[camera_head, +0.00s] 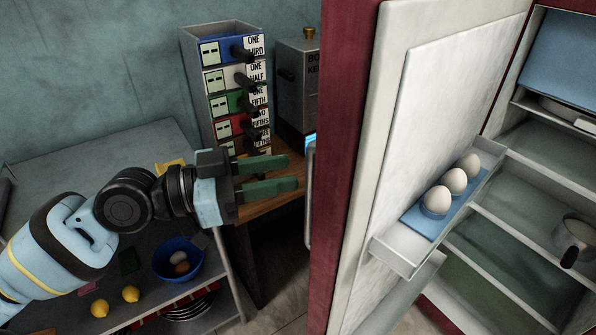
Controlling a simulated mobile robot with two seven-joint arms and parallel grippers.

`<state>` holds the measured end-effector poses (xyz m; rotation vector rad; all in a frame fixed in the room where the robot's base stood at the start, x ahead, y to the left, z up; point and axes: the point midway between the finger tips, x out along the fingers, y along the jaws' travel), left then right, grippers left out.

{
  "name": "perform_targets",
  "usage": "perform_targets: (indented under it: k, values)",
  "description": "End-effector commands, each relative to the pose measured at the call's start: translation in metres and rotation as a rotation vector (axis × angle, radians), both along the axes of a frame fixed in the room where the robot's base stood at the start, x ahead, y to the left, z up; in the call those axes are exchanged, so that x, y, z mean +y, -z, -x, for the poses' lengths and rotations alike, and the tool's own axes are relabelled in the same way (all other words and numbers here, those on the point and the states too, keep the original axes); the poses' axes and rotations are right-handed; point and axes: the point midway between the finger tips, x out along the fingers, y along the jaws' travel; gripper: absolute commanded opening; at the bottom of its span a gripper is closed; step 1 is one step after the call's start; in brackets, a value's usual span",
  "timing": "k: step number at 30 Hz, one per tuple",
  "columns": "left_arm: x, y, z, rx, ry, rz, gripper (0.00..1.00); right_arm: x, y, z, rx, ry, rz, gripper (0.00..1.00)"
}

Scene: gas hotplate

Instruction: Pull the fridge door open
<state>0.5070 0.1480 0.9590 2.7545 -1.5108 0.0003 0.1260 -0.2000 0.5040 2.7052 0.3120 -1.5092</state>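The fridge door (440,95) stands open, its red outer face to the left and its pale inner side facing right. A vertical metal handle (309,195) runs along the red outer face. My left gripper (298,173) is left of the handle, with its two green fingers pointing right and a gap between them. It holds nothing that I can see. The fridge inside (540,170) shows at the right. My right gripper is not in view.
The door shelf holds three eggs (456,181). A cup (575,238) stands inside the fridge. A drawer tower (226,90) and a grey box (297,85) stand behind my gripper. A blue bowl (178,260) and lemons (130,293) lie lower left.

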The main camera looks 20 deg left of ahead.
Motion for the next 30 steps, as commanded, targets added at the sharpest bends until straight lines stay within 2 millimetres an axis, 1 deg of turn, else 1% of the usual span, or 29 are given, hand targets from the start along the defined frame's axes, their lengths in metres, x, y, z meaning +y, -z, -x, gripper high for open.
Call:
perform_targets:
  k: [1,3,7,14,23,26,29,30]
  values:
    - [0.006,0.004,0.003,0.003,-0.002,-0.003,0.35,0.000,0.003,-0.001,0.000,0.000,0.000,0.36]
    - [0.011,0.003,0.006,0.003,-0.001,-0.001,0.35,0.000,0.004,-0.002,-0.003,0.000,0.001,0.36]
    - [0.016,0.002,0.010,0.001,0.000,-0.002,0.35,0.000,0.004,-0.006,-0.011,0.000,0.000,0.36]
    - [0.018,0.000,0.011,-0.001,0.000,-0.001,0.35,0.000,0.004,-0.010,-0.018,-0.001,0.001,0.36]
    - [0.018,0.001,0.011,0.000,-0.001,0.000,0.35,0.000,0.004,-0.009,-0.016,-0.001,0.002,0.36]
    - [0.017,0.010,0.011,0.014,-0.009,0.003,0.35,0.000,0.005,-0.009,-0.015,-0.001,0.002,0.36]
    - [0.016,0.036,0.010,0.048,-0.035,0.007,0.35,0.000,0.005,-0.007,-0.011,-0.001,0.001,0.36]
    - [0.015,0.052,0.010,0.068,-0.052,0.007,0.35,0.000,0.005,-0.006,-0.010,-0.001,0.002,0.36]
